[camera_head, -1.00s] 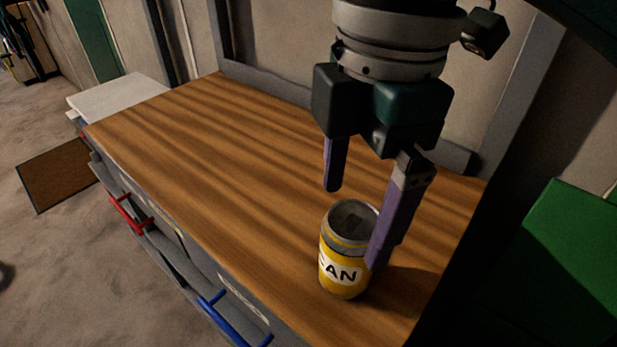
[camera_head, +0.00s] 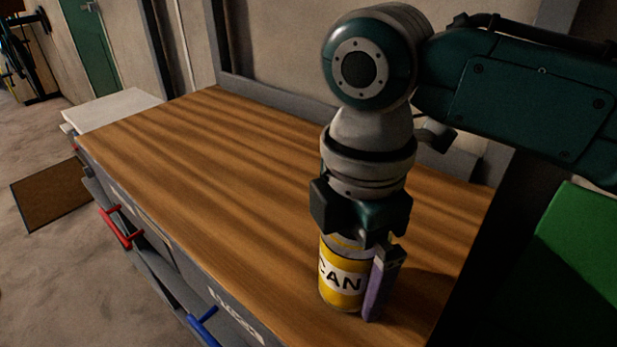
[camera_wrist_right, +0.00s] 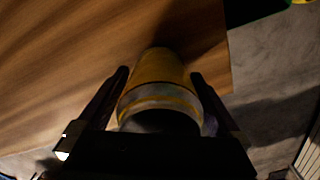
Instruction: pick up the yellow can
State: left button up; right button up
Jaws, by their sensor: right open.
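The yellow can (camera_head: 342,277) stands upright on the wooden top (camera_head: 230,180), near its front right corner. It has a white label with black letters, and its top is hidden by my gripper in the head view. My right gripper (camera_head: 355,290) points down over the can, with one finger along its right side. The other finger is hidden there. In the right wrist view the can (camera_wrist_right: 158,75) lies between the two open fingers (camera_wrist_right: 160,92), with a gap visible on each side near the tips. My left gripper is not in view.
The cabinet under the top has a red handle (camera_head: 120,229) and a blue handle (camera_head: 204,327) at its front. A green object (camera_head: 580,240) stands at the right. A white surface (camera_head: 115,109) lies beyond the far left end. The rest of the wooden top is clear.

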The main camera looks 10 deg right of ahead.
jog(key=shift+f, duration=0.15)
jog(key=c, duration=1.1)
jog(key=shift+c, duration=0.2)
